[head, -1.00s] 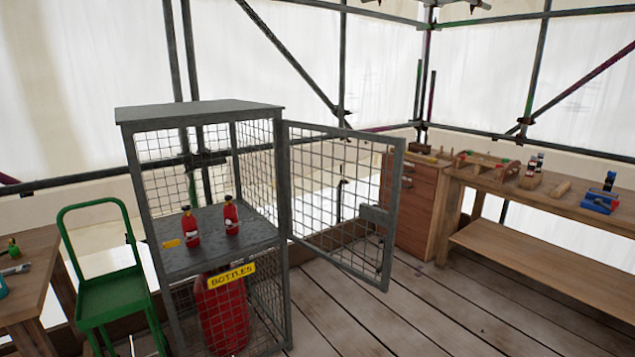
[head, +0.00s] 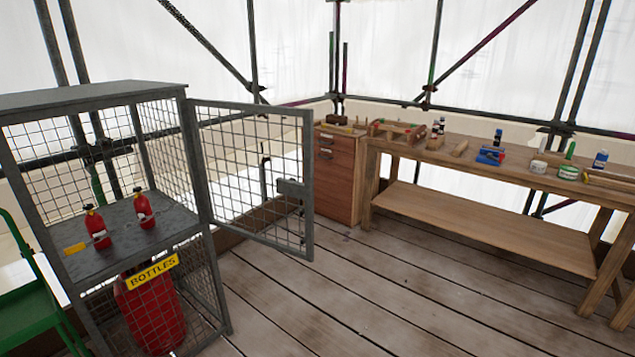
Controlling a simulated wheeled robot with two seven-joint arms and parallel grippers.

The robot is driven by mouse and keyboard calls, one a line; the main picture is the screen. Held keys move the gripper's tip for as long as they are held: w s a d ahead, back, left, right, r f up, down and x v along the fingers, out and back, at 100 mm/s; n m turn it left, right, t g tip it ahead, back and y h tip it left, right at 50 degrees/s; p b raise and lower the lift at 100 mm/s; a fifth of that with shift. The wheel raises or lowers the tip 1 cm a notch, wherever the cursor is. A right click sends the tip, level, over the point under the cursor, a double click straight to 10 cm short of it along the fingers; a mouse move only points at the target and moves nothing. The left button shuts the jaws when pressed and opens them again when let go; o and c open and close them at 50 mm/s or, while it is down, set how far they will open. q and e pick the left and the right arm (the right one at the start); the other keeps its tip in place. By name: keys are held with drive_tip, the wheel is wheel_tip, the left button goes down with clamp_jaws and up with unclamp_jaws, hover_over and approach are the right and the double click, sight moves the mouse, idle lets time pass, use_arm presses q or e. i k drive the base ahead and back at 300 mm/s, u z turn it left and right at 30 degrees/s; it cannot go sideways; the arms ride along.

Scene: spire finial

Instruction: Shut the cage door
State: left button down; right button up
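The cage (head: 117,91) is a grey metal frame with mesh sides at the left of the head view. Its mesh door (head: 249,150) is hinged on the cage's right front post and stands wide open, swung out to the right. A grey latch box (head: 291,188) is on the door's free edge. Two small red bottles (head: 98,229) (head: 145,209) stand on the cage shelf. A large red cylinder (head: 152,312) stands below, behind a yellow BOTTLES sign (head: 152,272). Neither of my grippers is in view.
A green trolley (head: 28,300) stands at the left, close to the cage. A wooden cabinet (head: 338,176) and a long workbench (head: 480,158) with tools stand along the back right. The plank floor (head: 380,290) in front of the door is clear.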

sight(304, 192)
drive_tip(key=z, duration=0.75)
drive_tip(key=i, duration=3.4)
drive_tip(key=u, duration=3.55)
drive_tip(key=i, duration=0.5)
drive_tip(key=u, duration=1.65)
